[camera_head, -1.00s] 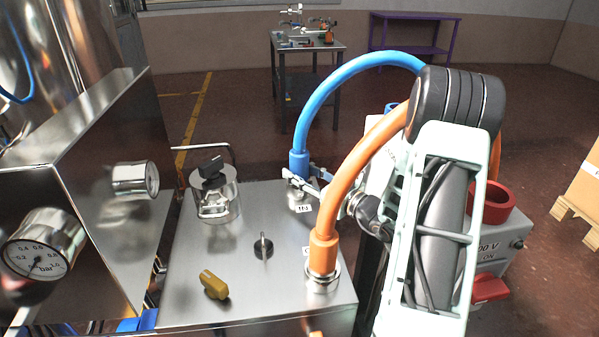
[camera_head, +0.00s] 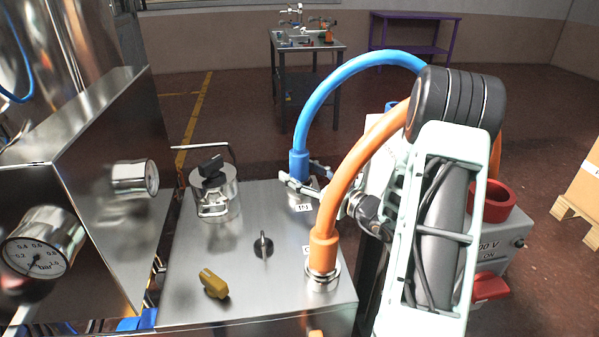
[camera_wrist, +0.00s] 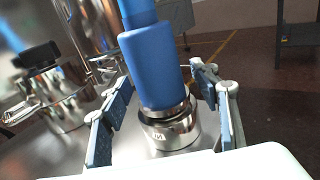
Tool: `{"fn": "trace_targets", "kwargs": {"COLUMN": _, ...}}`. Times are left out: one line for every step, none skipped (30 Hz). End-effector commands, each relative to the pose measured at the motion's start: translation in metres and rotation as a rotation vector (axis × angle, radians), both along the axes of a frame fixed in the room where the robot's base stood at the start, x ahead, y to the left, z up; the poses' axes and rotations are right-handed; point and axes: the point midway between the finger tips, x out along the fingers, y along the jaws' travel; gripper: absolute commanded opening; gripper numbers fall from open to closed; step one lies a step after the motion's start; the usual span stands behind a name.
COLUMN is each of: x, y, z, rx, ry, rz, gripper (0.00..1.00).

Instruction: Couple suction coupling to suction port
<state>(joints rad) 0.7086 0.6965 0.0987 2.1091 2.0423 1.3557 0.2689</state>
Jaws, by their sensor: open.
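The suction coupling is the blue sleeve (camera_head: 299,164) at the end of the blue hose, and it also shows in the wrist view (camera_wrist: 152,72). It stands upright on the metal suction port (camera_wrist: 172,130), whose label seems to read IN. Its metal lower ring meets the port top with no clear gap. My gripper (camera_head: 304,182) is open at the coupling's lower end. In the wrist view, its blue-padded fingers (camera_wrist: 160,110) stand on both sides of the coupling and port, with space between. My arm hides part of the gripper in the head view.
An orange hose coupling (camera_head: 323,252) stands on the same steel panel (camera_head: 190,270), near its right edge. A black knob, a yellow knob (camera_head: 213,284) and a clamped lid (camera_head: 212,190) are left of it. Pressure gauges (camera_head: 40,245) stand further left. A grey box (camera_head: 508,250) is right.

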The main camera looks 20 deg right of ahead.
Motion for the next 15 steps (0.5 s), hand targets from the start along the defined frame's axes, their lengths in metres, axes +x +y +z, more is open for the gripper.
{"fn": "trace_targets", "kwargs": {"x": 0.0, "y": 0.0, "z": -0.002, "rx": 0.001, "ry": 0.004, "rz": 0.0, "gripper": 0.56}}
{"fn": "trace_targets", "kwargs": {"x": 0.0, "y": 0.0, "z": -0.002, "rx": 0.0, "ry": 0.003, "rz": 0.0, "gripper": 0.56}}
{"fn": "trace_targets", "kwargs": {"x": 0.0, "y": 0.0, "z": -0.001, "rx": 0.0, "ry": 0.003, "rz": 0.0, "gripper": 0.56}}
{"fn": "trace_targets", "kwargs": {"x": 0.0, "y": 0.0, "z": 0.0, "rx": 0.0, "ry": 0.003, "rz": 0.0, "gripper": 0.56}}
{"fn": "trace_targets", "kwargs": {"x": 0.0, "y": 0.0, "z": 0.002, "rx": -0.001, "ry": 0.002, "rz": 0.0, "gripper": 0.56}}
{"fn": "trace_targets", "kwargs": {"x": 0.0, "y": 0.0, "z": 0.005, "rx": -0.002, "ry": 0.001, "rz": 0.0, "gripper": 0.56}}
{"fn": "trace_targets", "kwargs": {"x": 0.0, "y": 0.0, "z": 0.008, "rx": -0.001, "ry": 0.0, "rz": 0.0, "gripper": 0.56}}
{"fn": "trace_targets", "kwargs": {"x": 0.0, "y": 0.0, "z": 0.012, "rx": -0.002, "ry": 0.0, "rz": 0.0, "gripper": 0.56}}
{"fn": "trace_targets", "kwargs": {"x": 0.0, "y": 0.0, "z": 0.017, "rx": -0.003, "ry": -0.001, "rz": 0.0, "gripper": 0.56}}
{"fn": "trace_targets", "kwargs": {"x": 0.0, "y": 0.0, "z": 0.022, "rx": -0.003, "ry": -0.003, "rz": 0.0, "gripper": 0.56}}
{"fn": "trace_targets", "kwargs": {"x": 0.0, "y": 0.0, "z": 0.027, "rx": -0.003, "ry": -0.003, "rz": 0.0, "gripper": 0.56}}
{"fn": "trace_targets", "kwargs": {"x": 0.0, "y": 0.0, "z": 0.034, "rx": -0.003, "ry": -0.003, "rz": -0.001, "gripper": 0.56}}
{"fn": "trace_targets", "kwargs": {"x": 0.0, "y": 0.0, "z": 0.04, "rx": -0.004, "ry": -0.003, "rz": -0.001, "gripper": 0.56}}
{"fn": "trace_targets", "kwargs": {"x": 0.0, "y": 0.0, "z": 0.045, "rx": -0.003, "ry": -0.003, "rz": -0.001, "gripper": 0.56}}
{"fn": "trace_targets", "kwargs": {"x": 0.0, "y": 0.0, "z": 0.052, "rx": -0.004, "ry": -0.003, "rz": -0.001, "gripper": 0.56}}
